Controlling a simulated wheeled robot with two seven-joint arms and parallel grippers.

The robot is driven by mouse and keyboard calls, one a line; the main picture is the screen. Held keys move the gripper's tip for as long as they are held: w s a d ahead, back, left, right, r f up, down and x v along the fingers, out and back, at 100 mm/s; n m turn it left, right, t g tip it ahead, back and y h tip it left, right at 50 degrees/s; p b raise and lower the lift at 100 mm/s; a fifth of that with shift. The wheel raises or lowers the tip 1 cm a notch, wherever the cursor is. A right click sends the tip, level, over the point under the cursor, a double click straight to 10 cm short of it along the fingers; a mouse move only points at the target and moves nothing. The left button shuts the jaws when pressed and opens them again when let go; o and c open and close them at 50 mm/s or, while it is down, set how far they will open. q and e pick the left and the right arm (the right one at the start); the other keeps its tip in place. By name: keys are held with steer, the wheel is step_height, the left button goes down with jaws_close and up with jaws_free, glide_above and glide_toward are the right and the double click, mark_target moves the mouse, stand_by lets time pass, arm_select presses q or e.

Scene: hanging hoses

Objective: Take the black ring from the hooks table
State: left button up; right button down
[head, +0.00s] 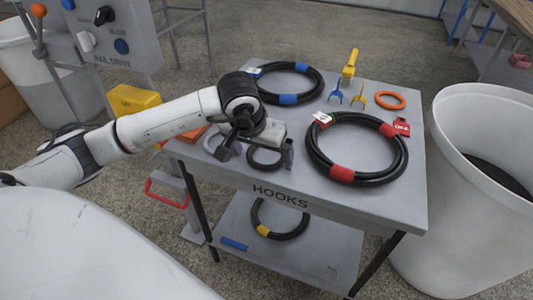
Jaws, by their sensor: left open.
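The hooks table (335,207) is a grey cart with the word HOOKS on its front edge. A small black ring (266,168) lies on its top near the front left edge. My left gripper (257,153) is over this ring, open, with one dark finger on each side of it. The gripper body hides the ring's far part. I cannot tell whether the fingers touch the ring. My right gripper is not in view.
A grey ring (213,146) lies just left of the gripper. A black hose coil with red bands (342,173) lies to the right, a blue-banded coil (289,99) behind. An orange ring (390,100) lies at the back right. A white bin (450,225) stands right of the table.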

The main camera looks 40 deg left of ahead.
arm_select(q)
steer(key=c, duration=1.1)
steer(key=shift+c, duration=0.2)
